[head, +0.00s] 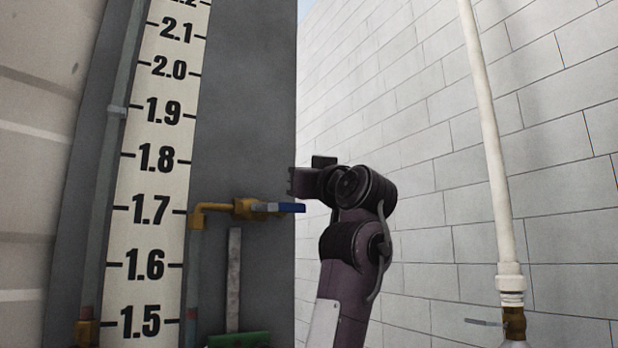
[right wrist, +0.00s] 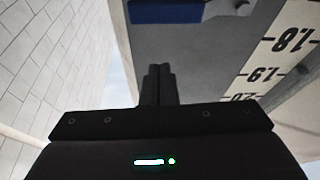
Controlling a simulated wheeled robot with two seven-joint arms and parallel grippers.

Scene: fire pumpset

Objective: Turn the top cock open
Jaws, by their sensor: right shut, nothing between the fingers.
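The top cock (head: 250,208) is a brass valve on a short brass elbow pipe beside the gauge scale, near the 1.7 mark. Its blue lever handle (head: 288,208) points right, roughly in line with the valve body. In the right wrist view the blue handle (right wrist: 166,11) shows at the top edge, beyond the fingertips. My right gripper (head: 293,182) is shut and empty, just above the handle's right end in the head view. Its fingers (right wrist: 158,72) are together in the wrist view, with a visible gap to the handle. My left gripper is out of view.
The white scale board (head: 150,180) and a vertical tube stand left of the cock on a grey panel (head: 240,100). A green piece (head: 240,340) sits below. A white pipe (head: 487,130) with a brass valve (head: 514,322) stands right, before a block wall.

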